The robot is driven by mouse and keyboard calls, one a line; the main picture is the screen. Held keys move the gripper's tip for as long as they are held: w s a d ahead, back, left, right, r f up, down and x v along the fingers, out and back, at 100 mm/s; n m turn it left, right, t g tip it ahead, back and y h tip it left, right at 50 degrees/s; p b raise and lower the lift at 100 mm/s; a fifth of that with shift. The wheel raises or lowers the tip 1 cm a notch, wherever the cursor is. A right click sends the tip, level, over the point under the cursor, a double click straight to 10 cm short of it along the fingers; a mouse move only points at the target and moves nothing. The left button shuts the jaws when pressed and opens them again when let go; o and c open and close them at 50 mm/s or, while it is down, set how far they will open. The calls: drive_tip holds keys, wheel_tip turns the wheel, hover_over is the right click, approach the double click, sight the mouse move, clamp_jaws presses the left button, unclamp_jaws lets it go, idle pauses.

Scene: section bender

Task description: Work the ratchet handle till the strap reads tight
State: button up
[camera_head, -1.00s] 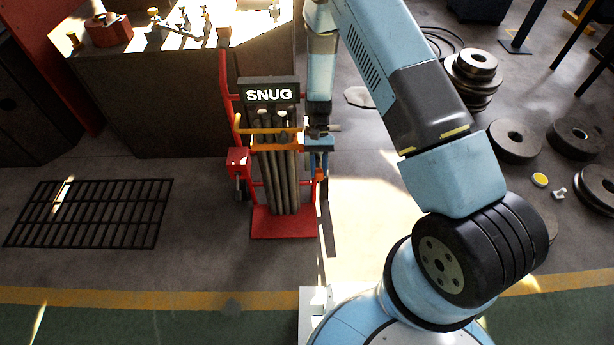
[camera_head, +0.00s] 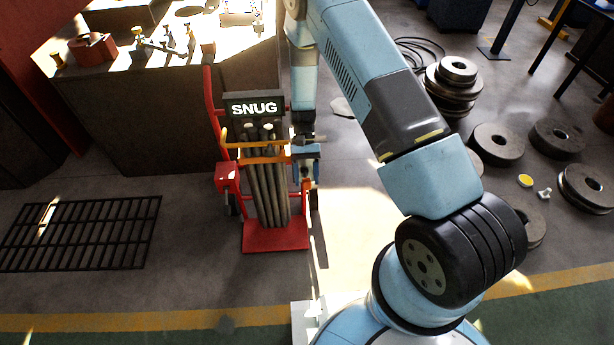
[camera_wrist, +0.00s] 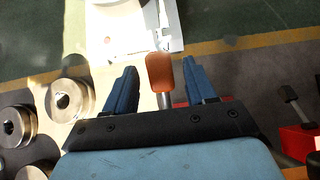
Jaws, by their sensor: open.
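A red hand truck (camera_head: 276,238) holds a bundle of grey bars (camera_head: 267,190) upright. An orange strap (camera_head: 255,157) crosses the bars. A dark sign above them reads SNUG (camera_head: 254,107). My gripper (camera_head: 309,170) is at the truck's right side, at about strap height. In the wrist view, my gripper (camera_wrist: 160,66) is open, one blue finger on each side of the orange grip of the ratchet handle (camera_wrist: 160,73). Gaps show between the grip and both fingers. The handle's metal shaft runs down behind the gripper body, and the ratchet itself is hidden.
A dark workbench (camera_head: 140,110) with tools on top stands behind and left of the truck. A black grate (camera_head: 80,232) lies on the floor at left. Heavy metal discs (camera_head: 497,144) lie at right. The floor just right of the truck is clear.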

drive_tip(key=shift+r, duration=0.6)
drive_tip(key=s+d+r, duration=0.4)
drive_tip(key=s+r, duration=0.7)
drive_tip(key=s, duration=0.2)
drive_tip(key=shift+s+r, duration=0.15)
drive_tip(key=shift+r, duration=0.2)
drive_tip(key=w+d+r+t+y, duration=0.1)
drive_tip(key=w+d+r+t, duration=0.2)
drive_tip(key=r, duration=0.8)
drive_tip(key=w+d+r+t, duration=0.1)
drive_tip(key=d+r+t, duration=0.25)
drive_tip(key=r, duration=0.75)
drive_tip(key=s+d+r+t, duration=0.3)
drive_tip(key=s+r+t, duration=0.1)
drive_tip(key=r, duration=0.5)
drive_tip(key=s+d+r+t+h, duration=0.1)
drive_tip(key=s+d+r+t, duration=0.3)
drive_tip(key=r, duration=0.5)
drive_tip(key=shift+s+d, duration=0.25)
drive_tip(key=shift+s, duration=0.85)
